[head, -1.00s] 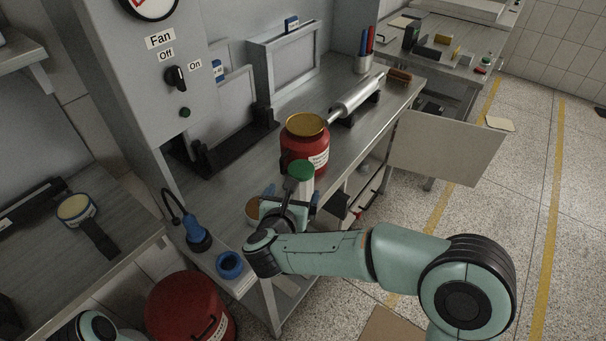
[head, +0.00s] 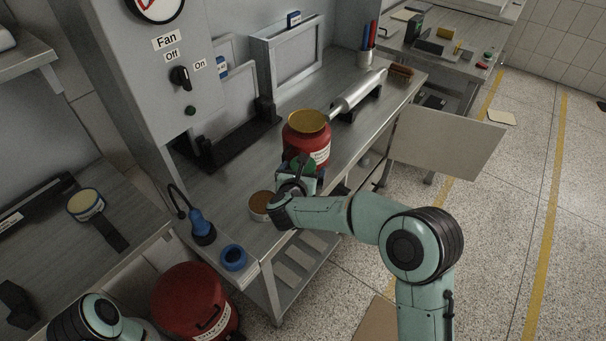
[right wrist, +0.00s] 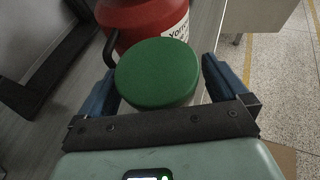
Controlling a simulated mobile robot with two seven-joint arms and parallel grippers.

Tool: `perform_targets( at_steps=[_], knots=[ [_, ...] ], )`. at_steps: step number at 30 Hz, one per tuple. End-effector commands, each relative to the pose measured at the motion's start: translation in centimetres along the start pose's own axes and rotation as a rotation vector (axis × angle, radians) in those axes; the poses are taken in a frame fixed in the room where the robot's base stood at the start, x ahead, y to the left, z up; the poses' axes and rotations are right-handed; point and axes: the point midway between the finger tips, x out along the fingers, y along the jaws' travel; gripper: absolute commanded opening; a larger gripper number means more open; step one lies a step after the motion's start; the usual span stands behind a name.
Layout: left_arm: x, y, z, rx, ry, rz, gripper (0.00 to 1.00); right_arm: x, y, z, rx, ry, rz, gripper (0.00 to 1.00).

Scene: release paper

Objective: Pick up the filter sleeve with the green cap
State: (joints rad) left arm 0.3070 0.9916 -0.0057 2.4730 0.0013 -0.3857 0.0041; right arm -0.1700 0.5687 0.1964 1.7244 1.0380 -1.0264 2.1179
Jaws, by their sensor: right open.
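The green cap (right wrist: 157,73) of the filter sleeve fills the middle of the right wrist view. The white sleeve body shows only as a thin strip under its right edge. In the head view, a bit of the green cap (head: 304,162) shows just behind my right gripper (head: 300,178), which hides the rest. My right gripper (right wrist: 158,72) is open, with one blue finger on each side of the sleeve; I cannot tell whether they touch it. My left gripper is out of view.
A red canister with a yellow lid (head: 306,143) stands right behind the sleeve. A brown-topped round container (head: 261,205) is left of the gripper. A blue ring (head: 233,258) and a blue corded tool (head: 201,226) are near the bench's front left.

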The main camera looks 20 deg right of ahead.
Motion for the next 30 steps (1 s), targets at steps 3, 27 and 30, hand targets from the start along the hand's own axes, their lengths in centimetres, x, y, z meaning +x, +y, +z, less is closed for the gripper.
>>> perform_targets(
  at_steps=[3, 27, 30],
  knots=[
    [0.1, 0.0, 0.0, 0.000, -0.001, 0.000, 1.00, 0.0, 0.0, -0.1, 0.000, 0.000, 0.000, 1.00],
    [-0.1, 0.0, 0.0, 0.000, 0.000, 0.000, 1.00, -1.4, 0.0, 3.4, 0.006, -0.006, 0.000, 0.41],
    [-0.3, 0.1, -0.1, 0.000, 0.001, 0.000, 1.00, -2.4, 0.0, 5.8, 0.008, -0.007, 0.001, 0.41]
  ],
)
